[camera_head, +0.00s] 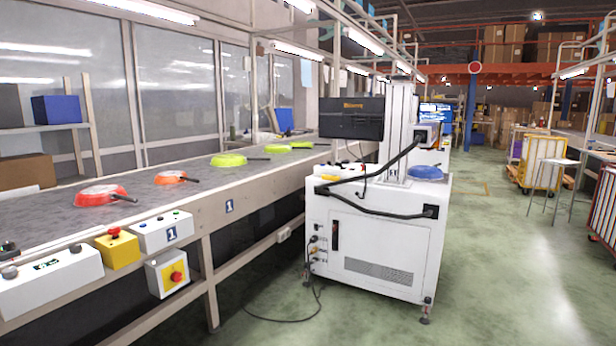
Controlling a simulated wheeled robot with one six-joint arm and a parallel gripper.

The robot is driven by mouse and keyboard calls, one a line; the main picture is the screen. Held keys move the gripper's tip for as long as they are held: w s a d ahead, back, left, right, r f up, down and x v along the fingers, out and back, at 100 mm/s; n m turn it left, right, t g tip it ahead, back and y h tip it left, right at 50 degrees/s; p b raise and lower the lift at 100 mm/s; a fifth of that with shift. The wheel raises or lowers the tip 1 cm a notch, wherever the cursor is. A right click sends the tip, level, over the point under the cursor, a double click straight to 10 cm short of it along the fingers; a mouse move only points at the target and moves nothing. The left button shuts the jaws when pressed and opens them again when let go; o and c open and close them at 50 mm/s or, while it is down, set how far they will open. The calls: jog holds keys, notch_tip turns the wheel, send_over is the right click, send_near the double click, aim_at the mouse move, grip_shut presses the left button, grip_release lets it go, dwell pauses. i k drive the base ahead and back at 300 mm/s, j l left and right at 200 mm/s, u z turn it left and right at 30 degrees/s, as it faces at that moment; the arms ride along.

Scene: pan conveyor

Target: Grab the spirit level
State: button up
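I cannot make out a spirit level for certain. A small yellow item (327,177) lies at the left edge of the top of a white machine cabinet (385,235); it is too small to tell what it is. Small dark and red items stand just behind it. My gripper is not in view, and no part of my arm can be made out.
A grey conveyor (150,190) runs along the left with red pans (101,195) and green pans (228,160). Yellow (118,248) and white control boxes line its front edge. A cable lies on the floor by the cabinet.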

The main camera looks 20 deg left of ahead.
aim_at(325, 177)
jog(key=i+j+u, duration=0.4)
jog(key=i, duration=0.7)
jog(key=i+u, duration=0.4)
jog(key=i, duration=0.75)
